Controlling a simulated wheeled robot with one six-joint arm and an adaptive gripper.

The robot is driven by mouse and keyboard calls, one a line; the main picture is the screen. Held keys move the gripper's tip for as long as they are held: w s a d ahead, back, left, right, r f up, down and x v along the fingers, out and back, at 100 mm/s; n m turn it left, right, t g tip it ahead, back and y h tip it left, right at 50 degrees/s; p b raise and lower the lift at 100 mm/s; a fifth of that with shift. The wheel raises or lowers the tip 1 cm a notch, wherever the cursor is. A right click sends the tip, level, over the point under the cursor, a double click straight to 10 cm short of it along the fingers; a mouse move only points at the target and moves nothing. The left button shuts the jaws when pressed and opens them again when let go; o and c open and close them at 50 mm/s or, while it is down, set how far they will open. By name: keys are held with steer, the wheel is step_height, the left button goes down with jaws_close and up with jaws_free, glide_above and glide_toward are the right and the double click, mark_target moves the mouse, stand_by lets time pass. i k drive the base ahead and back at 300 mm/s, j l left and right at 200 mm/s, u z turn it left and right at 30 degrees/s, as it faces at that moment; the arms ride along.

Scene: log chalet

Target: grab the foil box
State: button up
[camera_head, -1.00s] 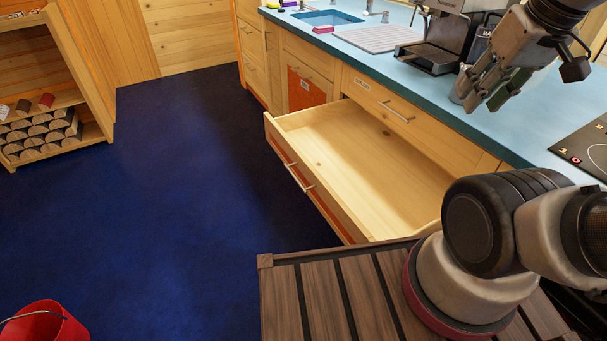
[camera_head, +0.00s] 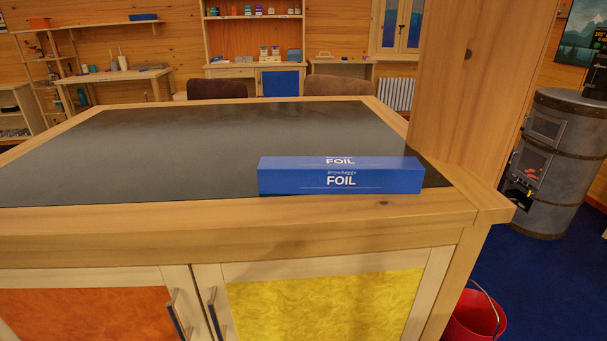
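The foil box (camera_head: 340,181) is a long, low blue carton with white "FOIL" lettering on its front and top. It lies lengthwise along the front edge of a dark-topped wooden counter (camera_head: 150,217), right of the middle in the head view. Its long side faces me, and nothing covers it. My gripper is not in this view, so its state and its place relative to the box do not show.
A thick wooden post (camera_head: 480,80) rises at the counter's right side, close to the box. The dark top left of the box is bare. A red bucket (camera_head: 474,316) stands on the floor at lower right, and a metal stove (camera_head: 557,160) stands beyond.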

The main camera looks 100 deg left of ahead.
mark_target(276, 176)
steer(key=u, duration=2.95)
steer(key=i+l, duration=0.3)
steer(key=l, duration=0.2)
steer(key=i+l, duration=0.35)
steer(key=l, duration=0.15)
steer(key=i+l, duration=0.3)
steer(key=l, duration=0.25)
steer(key=z, duration=0.05)
